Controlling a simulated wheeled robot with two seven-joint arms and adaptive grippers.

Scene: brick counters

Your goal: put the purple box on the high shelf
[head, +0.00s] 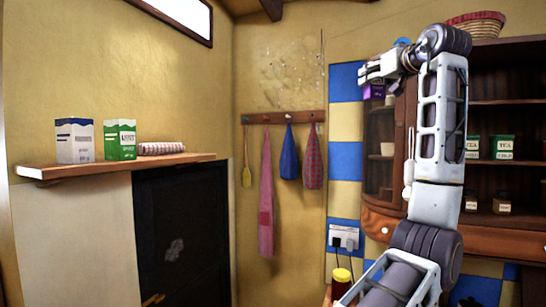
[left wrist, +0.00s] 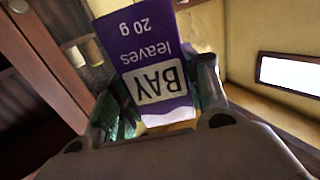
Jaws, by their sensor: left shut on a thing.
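The purple box (left wrist: 155,70), labelled "BAY leaves 20 g", fills the middle of the left wrist view, with the lettering upside down. My left gripper (left wrist: 160,110) is shut on it, a finger on each side. In the head view the purple box (head: 375,92) shows partly, below my left gripper (head: 374,78), held high in the air before the blue and yellow tiles. My right gripper is not in view.
A wooden cabinet (head: 505,238) with open shelves and small boxes stands at the right, partly behind my arm. A wicker basket (head: 480,24) sits on top. Cloths (head: 266,190) hang from a rack (head: 275,118). A yellow-lidded jar (head: 342,281) stands low.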

